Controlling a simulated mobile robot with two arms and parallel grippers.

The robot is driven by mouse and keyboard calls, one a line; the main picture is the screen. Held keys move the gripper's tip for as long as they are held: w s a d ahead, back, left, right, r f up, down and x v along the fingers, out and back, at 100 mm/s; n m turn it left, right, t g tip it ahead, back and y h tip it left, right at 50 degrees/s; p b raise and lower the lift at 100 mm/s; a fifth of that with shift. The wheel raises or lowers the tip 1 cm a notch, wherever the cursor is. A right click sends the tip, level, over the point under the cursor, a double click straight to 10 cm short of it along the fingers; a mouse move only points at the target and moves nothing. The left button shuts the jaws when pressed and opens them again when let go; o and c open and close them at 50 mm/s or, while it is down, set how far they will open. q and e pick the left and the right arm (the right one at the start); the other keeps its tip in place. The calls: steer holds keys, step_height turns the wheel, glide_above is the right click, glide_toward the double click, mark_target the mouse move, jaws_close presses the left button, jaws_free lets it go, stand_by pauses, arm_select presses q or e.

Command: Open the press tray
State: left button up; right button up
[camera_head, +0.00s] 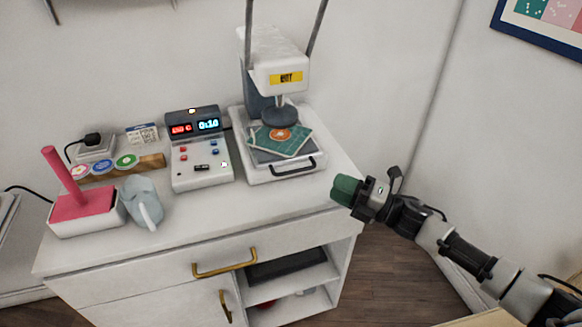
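The heat press (277,62) stands at the back right of the white cabinet. Its press tray (250,177) is a white slab at the base with a black handle (293,166) on its front. A green patterned cloth (280,142) with an orange round mark lies on the tray, under the dark press head (280,115). My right gripper (362,191) is to the right of the tray, by the cabinet's right edge, apart from the handle. A dark green piece shows at its tip; I cannot tell if it is held or part of the gripper. My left gripper is out of view.
A control box (201,163) with a lit display stands left of the press. A pink-handled tool (80,203), a pale blue item (142,202) and a wooden strip of round patches (125,165) are further left. The cabinet top (240,212) is clear in front of the press.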

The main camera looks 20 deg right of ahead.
mark_target(300, 169)
steer(key=p+x, duration=0.1)
steer(key=x, duration=0.9)
steer(key=shift+w+a, duration=0.1)
steer(key=shift+w, duration=0.1)
steer(key=shift+c, duration=0.3)
jaws_close()
